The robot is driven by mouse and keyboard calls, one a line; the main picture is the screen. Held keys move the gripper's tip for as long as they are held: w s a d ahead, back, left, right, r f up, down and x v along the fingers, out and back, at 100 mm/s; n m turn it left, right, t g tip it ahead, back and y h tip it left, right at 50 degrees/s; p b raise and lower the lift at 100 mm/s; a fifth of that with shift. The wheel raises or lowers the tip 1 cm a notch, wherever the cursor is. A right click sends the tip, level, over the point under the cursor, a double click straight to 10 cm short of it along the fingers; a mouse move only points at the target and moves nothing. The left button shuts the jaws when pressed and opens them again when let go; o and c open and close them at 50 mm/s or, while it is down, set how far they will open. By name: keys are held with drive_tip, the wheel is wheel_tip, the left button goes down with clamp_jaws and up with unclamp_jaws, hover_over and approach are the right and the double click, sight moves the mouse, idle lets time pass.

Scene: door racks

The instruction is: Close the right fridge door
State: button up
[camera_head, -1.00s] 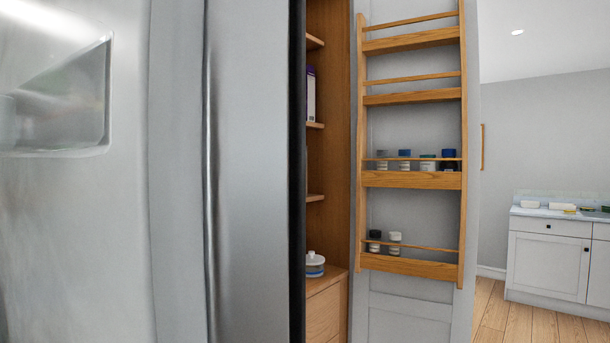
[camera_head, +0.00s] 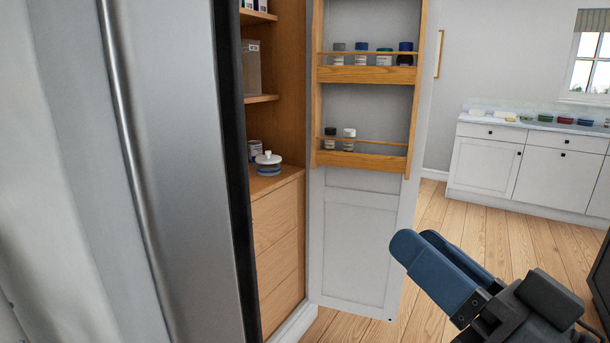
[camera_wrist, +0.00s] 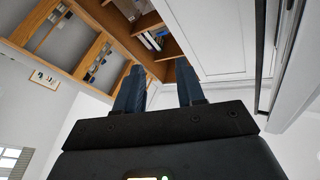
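The right fridge door (camera_head: 185,150) is a brushed steel panel at the left of the head view. A long vertical handle (camera_head: 128,140) runs down it, and a dark edge strip (camera_head: 234,130) lines its right side. How far it stands open cannot be told. My gripper (camera_head: 418,243) has blue fingers and is at the lower right, well apart from the steel front. In the wrist view my gripper (camera_wrist: 160,76) has its two fingers spread with nothing between them. A pale panelled surface (camera_wrist: 220,35) lies beyond them; I cannot tell which door it is.
A wooden pantry (camera_head: 278,215) stands beside the fridge. Its white door (camera_head: 355,245) hangs open, with a wooden rack (camera_head: 365,75) of small jars. White cabinets (camera_head: 483,165) stand at the back right. The wooden floor (camera_head: 450,215) between is clear.

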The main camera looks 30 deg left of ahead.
drive_tip(key=s+a+r+n+g+y, duration=0.2)
drive_tip(key=s+a+r+n+g, duration=0.15)
drive_tip(key=r+n+g, duration=0.45)
drive_tip(key=s+a+r+n+g+y, duration=0.2)
drive_tip(key=s+a+r+n+g, duration=0.15)
drive_tip(key=r+g, duration=0.4)
drive_tip(key=s+a+r+t+p, duration=0.1)
drive_tip(key=a+r, duration=0.3)
drive_tip(key=a, duration=0.2)
drive_tip(key=shift+s+a+r+n+t+p, duration=0.25)
drive_tip(key=shift+s+a+n+t+p, duration=0.05)
drive_tip(key=shift+s+n+t+p, duration=0.05)
clamp_jaws()
